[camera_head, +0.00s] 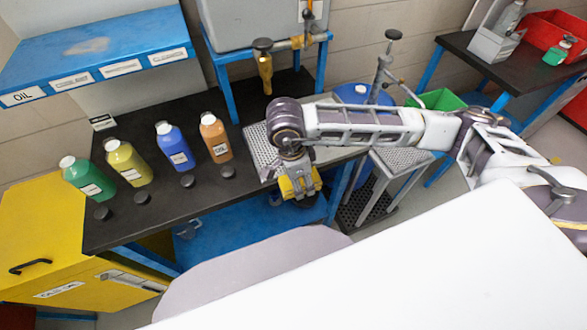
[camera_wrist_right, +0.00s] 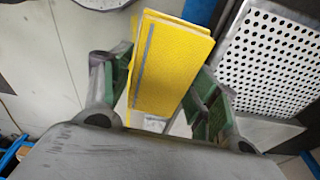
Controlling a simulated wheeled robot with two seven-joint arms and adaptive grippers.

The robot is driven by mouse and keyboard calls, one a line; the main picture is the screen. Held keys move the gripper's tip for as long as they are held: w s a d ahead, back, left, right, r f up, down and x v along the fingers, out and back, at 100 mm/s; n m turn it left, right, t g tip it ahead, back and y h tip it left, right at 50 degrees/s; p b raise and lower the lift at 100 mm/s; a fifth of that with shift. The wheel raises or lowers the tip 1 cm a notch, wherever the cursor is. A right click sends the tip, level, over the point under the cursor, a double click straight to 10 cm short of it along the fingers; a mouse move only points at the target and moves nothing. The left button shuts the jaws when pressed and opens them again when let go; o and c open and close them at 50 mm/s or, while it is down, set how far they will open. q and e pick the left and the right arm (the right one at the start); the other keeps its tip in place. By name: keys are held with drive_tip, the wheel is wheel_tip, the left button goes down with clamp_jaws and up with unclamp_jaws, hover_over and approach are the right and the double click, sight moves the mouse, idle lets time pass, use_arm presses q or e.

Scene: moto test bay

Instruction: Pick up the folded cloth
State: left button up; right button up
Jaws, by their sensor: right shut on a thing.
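The folded cloth (camera_wrist_right: 170,65) is yellow with a grey stripe. In the right wrist view it stands between the two green-padded fingers of my right gripper (camera_wrist_right: 155,95), which is shut on it. In the head view the yellow cloth (camera_head: 296,187) shows at the fingertips of my right gripper (camera_head: 300,186), at the front edge of the black bench and close to the perforated metal plate. The wrist and fingers hide part of the cloth. My left gripper is not in view.
Green, yellow, blue and orange bottles (camera_head: 172,147) stand on the black bench (camera_head: 150,210) at the left, with several black caps before them. A perforated metal tray (camera_wrist_right: 270,65) lies right of the gripper. A blue drum (camera_head: 360,94) stands behind my right arm.

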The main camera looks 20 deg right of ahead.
drive_tip(key=shift+s, duration=1.45)
drive_tip(key=o, duration=0.4)
drive_tip(key=shift+c, duration=0.2)
drive_tip(key=c, duration=0.3)
drive_tip(key=shift+c, duration=0.2)
